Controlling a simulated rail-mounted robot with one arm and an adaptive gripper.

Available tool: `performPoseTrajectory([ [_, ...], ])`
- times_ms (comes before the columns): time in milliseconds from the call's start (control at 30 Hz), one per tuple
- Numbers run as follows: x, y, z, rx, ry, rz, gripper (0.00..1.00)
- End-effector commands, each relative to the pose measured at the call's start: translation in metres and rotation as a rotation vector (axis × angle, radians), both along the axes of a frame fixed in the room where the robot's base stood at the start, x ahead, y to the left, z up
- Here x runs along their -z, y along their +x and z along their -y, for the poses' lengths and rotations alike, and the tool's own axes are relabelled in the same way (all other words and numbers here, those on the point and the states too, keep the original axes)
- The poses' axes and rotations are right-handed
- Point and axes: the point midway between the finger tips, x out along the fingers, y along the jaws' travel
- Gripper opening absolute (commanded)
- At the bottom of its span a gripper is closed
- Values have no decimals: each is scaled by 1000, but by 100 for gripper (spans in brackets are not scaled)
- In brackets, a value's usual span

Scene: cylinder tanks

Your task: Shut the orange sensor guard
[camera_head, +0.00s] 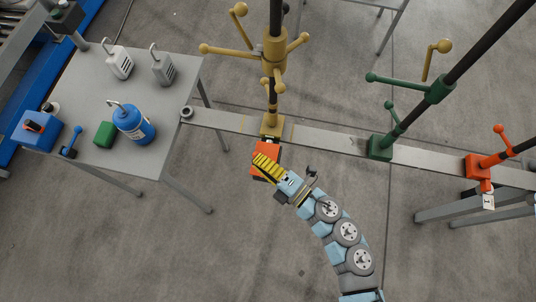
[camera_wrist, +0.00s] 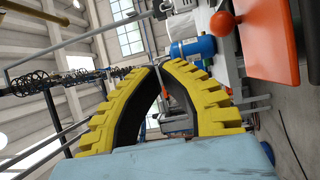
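The orange sensor guard (camera_head: 266,154) is a box-like orange piece below the yellow stand's base, at the rail's near edge. In the wrist view an orange panel (camera_wrist: 270,40) fills the upper right, with a round red-orange knob (camera_wrist: 222,23) on its left side. My gripper (camera_head: 257,160) lies over the guard in the head view and hides part of it; I cannot tell whether they touch. In the wrist view its yellow fingers (camera_wrist: 160,66) bow outward and meet at the tips, with nothing between them. How far the guard stands open is unclear.
The grey rail (camera_head: 330,139) carries yellow (camera_head: 271,126), green (camera_head: 380,147) and red-orange (camera_head: 476,166) stands with levers. A table (camera_head: 175,133) at left holds a blue canister (camera_head: 134,124) and several small items. The floor around my arm is clear.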

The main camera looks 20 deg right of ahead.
Motion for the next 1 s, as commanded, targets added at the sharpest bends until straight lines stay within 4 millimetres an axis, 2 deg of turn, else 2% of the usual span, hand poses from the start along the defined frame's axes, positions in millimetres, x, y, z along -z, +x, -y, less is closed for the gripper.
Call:
performPoseTrajectory([
  [300, -28, -18, 2, 2, 1, 1, 0],
  [1000, -76, -51, 4, 1, 1, 1, 0],
])
